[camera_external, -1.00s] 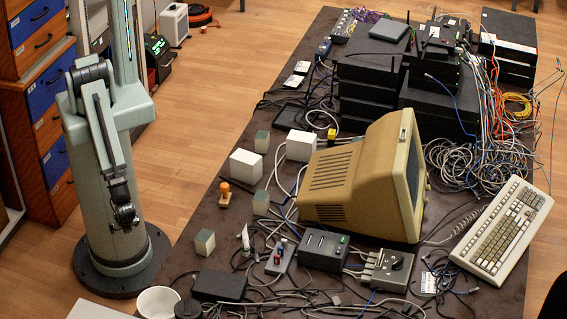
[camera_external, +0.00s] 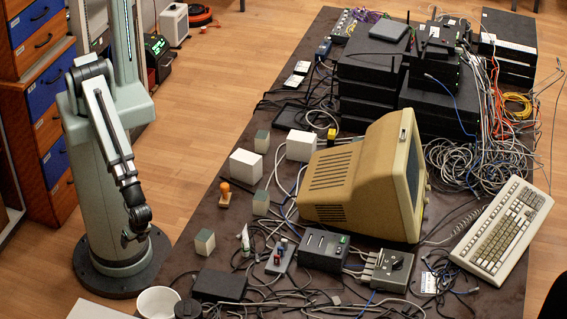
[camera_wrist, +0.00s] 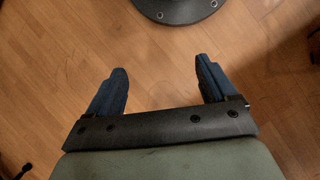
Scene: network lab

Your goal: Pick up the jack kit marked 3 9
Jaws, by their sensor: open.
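My gripper (camera_wrist: 161,72) is open and empty in the wrist view, with bare wooden floor between its two dark blue fingers. In the external view my gripper (camera_external: 130,238) hangs low beside my base, left of the table and apart from it. No marking 3 9 is readable, so I cannot tell which thing is the jack kit. Small grey-green and white blocks stand along the table's left side: a far block (camera_external: 262,141), a middle block (camera_external: 261,203) and a near block (camera_external: 205,242). Two larger white boxes, a left box (camera_external: 246,165) and a right box (camera_external: 301,145), stand near them.
The dark table (camera_external: 205,212) holds a beige monitor (camera_external: 362,180), a keyboard (camera_external: 503,230), black device stacks (camera_external: 372,90) and tangled cables (camera_external: 462,165). An orange-topped stamp (camera_external: 225,194) stands near the left edge. A white cup (camera_external: 158,302) is at the near corner.

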